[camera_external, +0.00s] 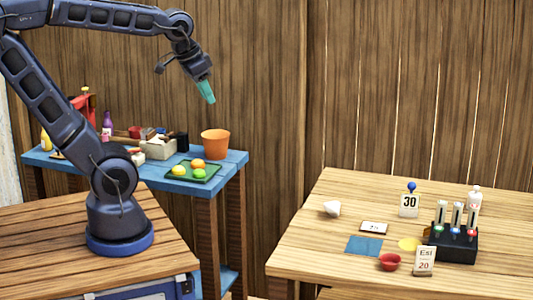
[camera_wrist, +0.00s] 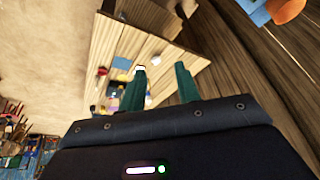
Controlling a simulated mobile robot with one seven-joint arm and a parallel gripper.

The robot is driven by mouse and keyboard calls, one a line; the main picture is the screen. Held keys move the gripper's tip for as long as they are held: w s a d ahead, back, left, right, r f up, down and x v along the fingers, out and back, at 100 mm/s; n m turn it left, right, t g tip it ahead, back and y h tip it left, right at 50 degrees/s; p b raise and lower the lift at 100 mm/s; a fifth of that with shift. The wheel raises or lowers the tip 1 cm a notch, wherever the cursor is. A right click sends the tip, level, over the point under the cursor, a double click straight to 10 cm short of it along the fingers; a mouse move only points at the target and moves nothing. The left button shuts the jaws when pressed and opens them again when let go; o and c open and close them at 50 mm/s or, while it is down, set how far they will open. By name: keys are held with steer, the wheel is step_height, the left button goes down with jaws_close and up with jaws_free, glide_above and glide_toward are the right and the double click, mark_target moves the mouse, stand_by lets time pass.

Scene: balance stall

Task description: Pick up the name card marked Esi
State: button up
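The name card marked Esi (camera_external: 424,261) is white, with a red 20 below the name. It stands near the front edge of the right wooden table in the external view, just right of a red bowl (camera_external: 390,262). I cannot make it out in the wrist view. My gripper (camera_external: 208,97) has teal fingers and hangs high, far to the left of the card, above and behind the orange pot. In the wrist view my gripper (camera_wrist: 161,82) has its fingers apart with nothing between them.
The right table (camera_external: 300,240) also bears a black rack (camera_external: 455,246) with several tubes, a 30 sign (camera_external: 409,205), a small flat card (camera_external: 374,228), a blue mat (camera_external: 364,246), a yellow disc (camera_external: 409,244) and a white object (camera_external: 332,208). An orange pot (camera_external: 215,143) stands on a blue table (camera_external: 236,160).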

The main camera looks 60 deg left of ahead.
steer(key=w+d+f+m, duration=0.25)
steer(key=w+d, duration=0.65)
steer(key=w, duration=0.5)
steer(key=w+d+f+m, duration=0.1)
steer(key=w+d+f, duration=0.3)
steer(key=w+d, duration=0.75)
steer(key=m+g+h, duration=0.1)
steer(key=m+h, duration=0.2)
glide_above(425, 270)
steer(key=s+a, duration=0.3)
step_height(425, 270, down, 22)
steer(key=shift+d+x, duration=0.15)
steer(key=shift+x, duration=2.35)
steer(key=shift+d+x, duration=0.15)
steer(key=shift+x, duration=2.35)
steer(key=shift+w+r, duration=0.1)
steer(key=shift+r, duration=0.05)
jaws_close()
